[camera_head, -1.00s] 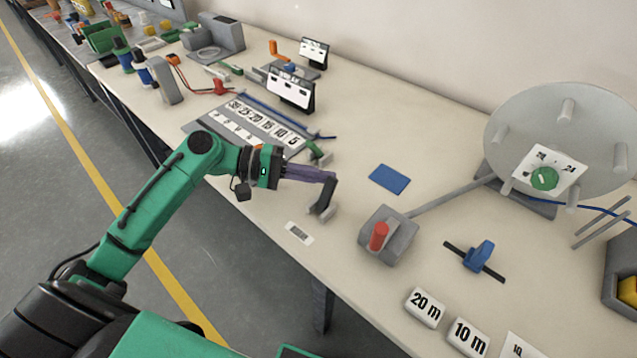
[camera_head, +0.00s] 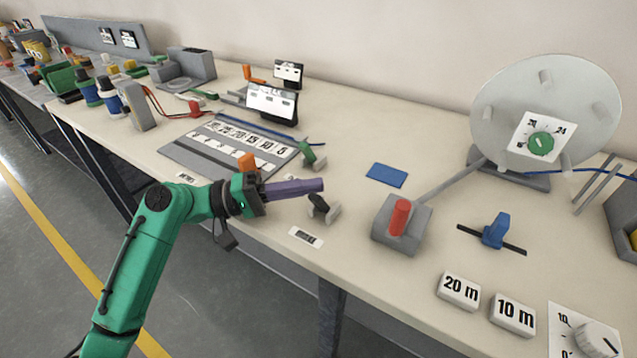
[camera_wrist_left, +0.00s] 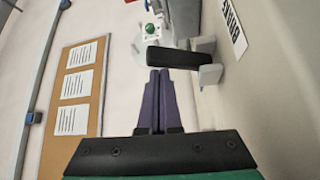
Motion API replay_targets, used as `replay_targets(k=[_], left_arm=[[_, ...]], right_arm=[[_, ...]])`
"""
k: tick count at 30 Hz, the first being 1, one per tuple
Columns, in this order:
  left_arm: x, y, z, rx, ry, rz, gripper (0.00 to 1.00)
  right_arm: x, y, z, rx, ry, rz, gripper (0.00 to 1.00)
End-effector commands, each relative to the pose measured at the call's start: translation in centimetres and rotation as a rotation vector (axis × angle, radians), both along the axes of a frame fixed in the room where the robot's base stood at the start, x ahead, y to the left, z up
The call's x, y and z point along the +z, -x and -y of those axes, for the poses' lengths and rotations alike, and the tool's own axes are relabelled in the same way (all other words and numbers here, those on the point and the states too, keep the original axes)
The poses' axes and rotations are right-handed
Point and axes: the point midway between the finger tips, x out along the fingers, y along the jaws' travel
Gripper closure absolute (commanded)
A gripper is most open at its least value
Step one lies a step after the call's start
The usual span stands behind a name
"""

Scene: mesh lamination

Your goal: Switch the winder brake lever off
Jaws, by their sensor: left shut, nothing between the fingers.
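The winder brake lever (camera_head: 318,203) is a short black bar on a small grey bracket near the table's front edge, by a small printed label (camera_head: 306,237). In the left wrist view the black lever (camera_wrist_left: 180,58) crosses just beyond the fingertips, with its grey mount and the label (camera_wrist_left: 233,27) to the right. My left gripper (camera_head: 321,185) is shut and empty, its purple fingers just above the lever in the head view. It also shows in the left wrist view (camera_wrist_left: 160,72). I cannot tell whether the fingertips touch the lever. My right gripper is out of view.
A grey block with a red handle (camera_head: 400,217) stands right of the lever, and a blue slider (camera_head: 496,231) beyond it. A large grey disc (camera_head: 490,115) stands at the back right. A numbered board (camera_head: 180,152) lies behind my left arm. A blue pad (camera_head: 387,175) lies mid-table.

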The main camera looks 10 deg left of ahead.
Motion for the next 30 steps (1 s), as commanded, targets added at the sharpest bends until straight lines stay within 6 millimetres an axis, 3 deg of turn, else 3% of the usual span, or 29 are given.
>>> replay_targets(k=[30], left_arm=[[-0.62,0.6,-0.09,-0.007,-0.005,-0.006,1.0]], right_arm=[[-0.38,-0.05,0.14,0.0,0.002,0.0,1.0]])
